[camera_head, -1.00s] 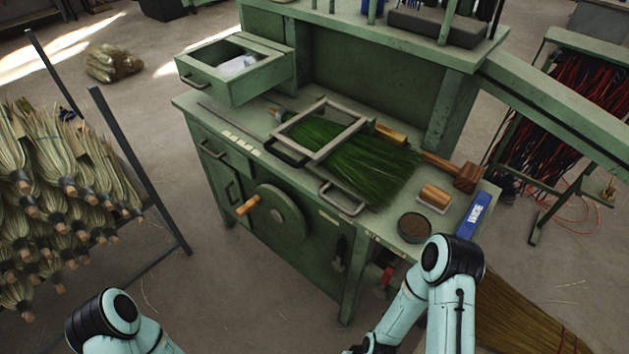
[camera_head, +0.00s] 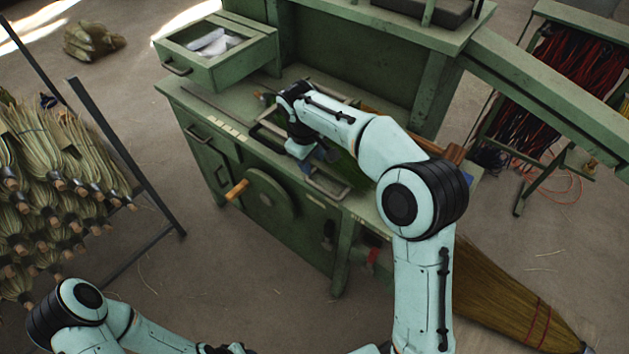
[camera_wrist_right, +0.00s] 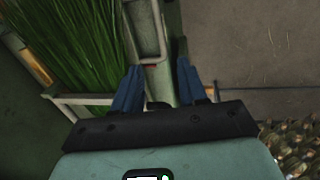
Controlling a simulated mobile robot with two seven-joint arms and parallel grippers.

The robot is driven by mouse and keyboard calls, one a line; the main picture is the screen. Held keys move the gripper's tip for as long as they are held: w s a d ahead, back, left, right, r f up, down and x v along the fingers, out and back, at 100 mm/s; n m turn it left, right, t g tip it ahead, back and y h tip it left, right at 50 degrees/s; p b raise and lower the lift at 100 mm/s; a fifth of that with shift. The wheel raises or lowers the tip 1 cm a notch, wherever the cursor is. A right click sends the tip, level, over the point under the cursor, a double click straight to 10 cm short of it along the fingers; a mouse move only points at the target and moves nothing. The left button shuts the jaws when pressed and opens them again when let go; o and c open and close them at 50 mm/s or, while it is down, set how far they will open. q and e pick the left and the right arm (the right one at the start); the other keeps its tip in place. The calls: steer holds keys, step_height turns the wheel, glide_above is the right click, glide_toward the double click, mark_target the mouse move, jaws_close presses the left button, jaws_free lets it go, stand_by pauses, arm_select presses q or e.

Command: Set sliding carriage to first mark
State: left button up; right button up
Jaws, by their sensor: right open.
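The carriage is a pale green-grey rectangular frame (camera_head: 325,88) on the bench, over green broom fibres. My right forearm and hand hide much of it; one of its bars (camera_wrist_right: 90,99) shows in the right wrist view, left of the fingers. My right gripper (camera_head: 316,160) is open above the bench's front edge, close to the frame. In the right wrist view its two blue fingers (camera_wrist_right: 158,85) are apart with nothing held between them. A row of pale marks (camera_head: 228,130) runs along the bench edge to the left. My left arm is at the bottom left; its gripper's state is unclear.
A metal loop handle (camera_head: 330,185) is at the bench front; it also shows beyond the fingers in the right wrist view (camera_wrist_right: 160,30). An open drawer (camera_head: 200,68) stands behind left. A crank wheel (camera_head: 268,197) with a wooden knob is below. Broom bundles (camera_head: 45,185) are at left.

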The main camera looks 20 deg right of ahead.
mark_target(318, 186)
steer(key=x, duration=1.2)
steer(key=shift+s+a+b, duration=0.1)
steer(key=shift+b, duration=0.3)
jaws_close()
